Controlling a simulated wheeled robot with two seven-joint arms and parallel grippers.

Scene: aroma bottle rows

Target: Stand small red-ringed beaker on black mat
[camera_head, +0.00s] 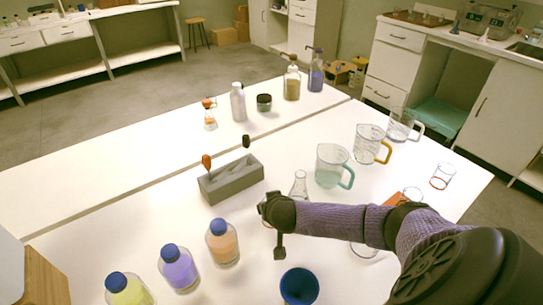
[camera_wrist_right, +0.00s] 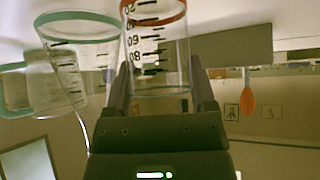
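My right gripper (camera_head: 279,222) is over the near table, left of the end of its purple-sleeved arm. In the right wrist view, which is upside down, its fingers (camera_wrist_right: 162,85) hold the sides of a clear beaker with a red ring (camera_wrist_right: 160,55). The ring is at the beaker's table-side end, cut by the frame. In the head view the gripper mostly hides this beaker. Another clear beaker with a red ring at its base (camera_head: 443,176) stands at the table's right. I cannot make out a black mat. My left gripper is not in view.
A conical flask (camera_head: 299,188) stands just behind the gripper. A teal-handled jug (camera_head: 331,167), amber-handled jug (camera_head: 369,144) and grey block (camera_head: 231,180) are behind. A blue cup (camera_head: 299,287) and blue-capped bottles (camera_head: 222,243) are in front.

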